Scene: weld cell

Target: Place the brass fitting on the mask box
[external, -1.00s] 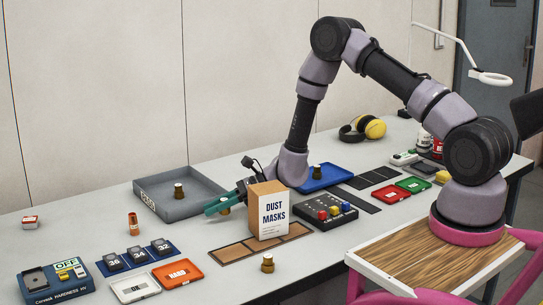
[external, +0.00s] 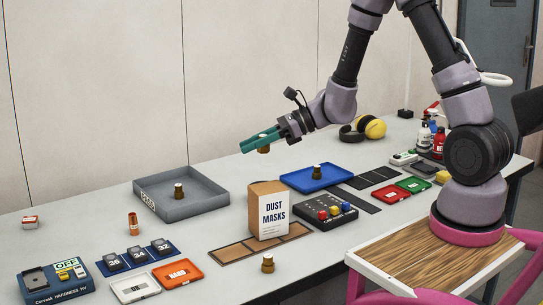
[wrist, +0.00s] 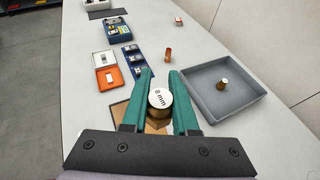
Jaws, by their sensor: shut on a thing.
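My gripper (external: 258,142) is shut on a brass fitting (external: 264,150), which hangs below the green fingers. In the wrist view the fitting's pale round top (wrist: 160,98) reads "8 mm" between the fingers. The mask box (external: 268,213) is an upright cardboard box with a white "DUST MASKS" front, standing on the table. My gripper and the fitting are in the air above the box's top, with a clear gap in the external view. In the wrist view the fitting and fingers hide most of what is below.
A copper-coloured piece (external: 133,224) stands at left. A button box (external: 325,215) is right of the mask box. Brown mats (external: 232,254) lie beside it.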

